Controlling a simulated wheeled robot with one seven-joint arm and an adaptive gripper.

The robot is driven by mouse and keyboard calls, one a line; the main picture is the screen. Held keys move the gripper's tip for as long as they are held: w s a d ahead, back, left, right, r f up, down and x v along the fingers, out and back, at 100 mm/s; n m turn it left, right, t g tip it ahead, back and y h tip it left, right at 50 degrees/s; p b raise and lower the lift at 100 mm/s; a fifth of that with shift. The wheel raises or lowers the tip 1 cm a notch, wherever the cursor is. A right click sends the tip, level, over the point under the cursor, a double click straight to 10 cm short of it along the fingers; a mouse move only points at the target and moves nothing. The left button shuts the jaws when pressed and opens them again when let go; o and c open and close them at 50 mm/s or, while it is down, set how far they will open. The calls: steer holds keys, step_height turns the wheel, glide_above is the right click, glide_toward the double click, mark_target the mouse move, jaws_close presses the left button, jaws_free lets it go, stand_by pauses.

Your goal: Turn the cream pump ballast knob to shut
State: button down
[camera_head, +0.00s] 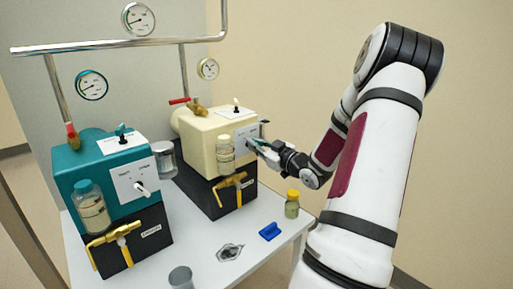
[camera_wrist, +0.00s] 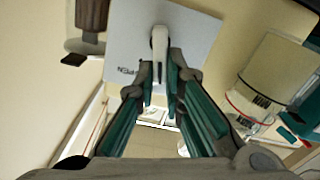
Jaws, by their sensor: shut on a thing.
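The cream pump (camera_head: 205,135) stands on the white table, on a black base. A white labelled plate (camera_head: 245,139) is on its front face. In the wrist view the plate (camera_wrist: 190,38) carries a pale lever-like ballast knob (camera_wrist: 159,43), and an upside-down word that seems to read OPEN shows left of it. My gripper (camera_head: 258,145) is at this plate. In the wrist view its fingertips (camera_wrist: 160,82) are shut on the knob's near end. In the head view my gripper hides the knob.
A teal pump (camera_head: 100,170) with its own knob stands to the left. A yellow-capped bottle (camera_head: 292,205), a blue block (camera_head: 270,231) and a grey cup (camera_head: 181,277) are on the table (camera_head: 215,269). Glass jars and brass taps stick out from both pumps.

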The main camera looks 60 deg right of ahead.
steer(key=shift+a+f+n+b, duration=0.15)
steer(key=shift+a+n+b, duration=0.05)
steer(key=shift+n+b, duration=0.9)
steer(key=shift+n, duration=0.3)
steer(key=c, duration=1.7)
jaws_free()
steer(key=v, duration=1.2)
steer(key=shift+a, duration=0.1)
